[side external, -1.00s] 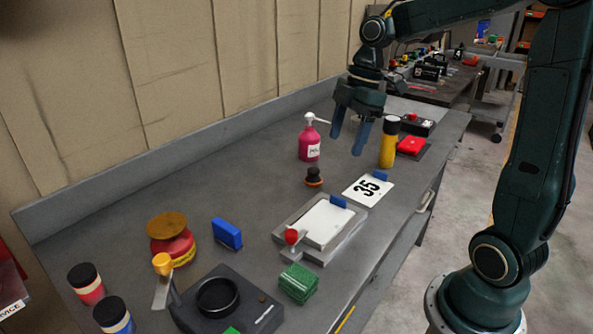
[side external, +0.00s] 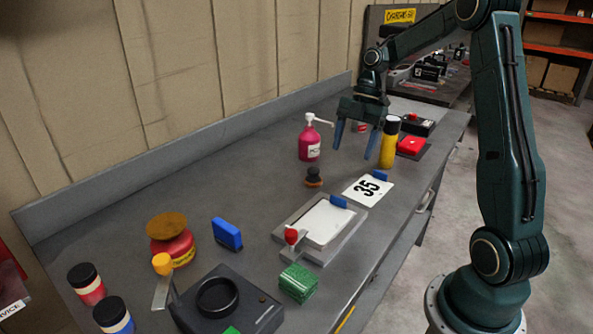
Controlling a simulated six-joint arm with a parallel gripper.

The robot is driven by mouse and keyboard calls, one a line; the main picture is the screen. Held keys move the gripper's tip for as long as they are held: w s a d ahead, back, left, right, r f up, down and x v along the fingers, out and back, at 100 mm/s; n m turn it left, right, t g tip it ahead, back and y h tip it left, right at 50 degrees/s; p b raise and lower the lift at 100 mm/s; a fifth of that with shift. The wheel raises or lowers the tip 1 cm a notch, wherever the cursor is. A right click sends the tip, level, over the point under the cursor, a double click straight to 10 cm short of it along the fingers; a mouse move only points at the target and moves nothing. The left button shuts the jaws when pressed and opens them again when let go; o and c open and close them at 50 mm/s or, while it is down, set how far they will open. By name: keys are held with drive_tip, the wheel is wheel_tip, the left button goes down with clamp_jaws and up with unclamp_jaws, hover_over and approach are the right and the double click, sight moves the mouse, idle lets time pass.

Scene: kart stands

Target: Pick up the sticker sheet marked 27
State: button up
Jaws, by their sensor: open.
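A white sticker sheet marked 35 (side external: 368,190) lies flat on the grey bench, with a small blue tab at its far edge. I see no sheet marked 27. A blank white sheet (side external: 324,222) with a blue tab lies on a grey tray (side external: 283,228) with a red-knobbed lever at its near corner. My gripper (side external: 354,155) points down with its two blue fingers apart and empty. It is beyond the 35 sheet, between the pink pump bottle and the yellow bottle.
A pink pump bottle (side external: 309,142) and a yellow black-capped bottle (side external: 389,143) flank my gripper. A black-knobbed stamp (side external: 314,177) stands near the 35 sheet. A green block (side external: 298,282), blue block (side external: 227,234) and red tub (side external: 172,244) stand nearer. The back-left bench is clear.

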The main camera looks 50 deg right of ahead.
hover_over(339, 199)
drive_tip(key=d, duration=0.3)
drive_tip(key=shift+w+f, duration=0.15)
drive_tip(key=shift+f, duration=1.75)
drive_tip(key=shift+w+f, duration=0.1)
drive_tip(key=shift+f, duration=1.8)
drive_tip(key=shift+a+f, duration=0.1)
drive_tip(key=shift+x, duration=2.5)
drive_tip(key=shift+s, duration=0.1)
drive_tip(key=shift+c, duration=0.4)
drive_tip(key=c, duration=1)
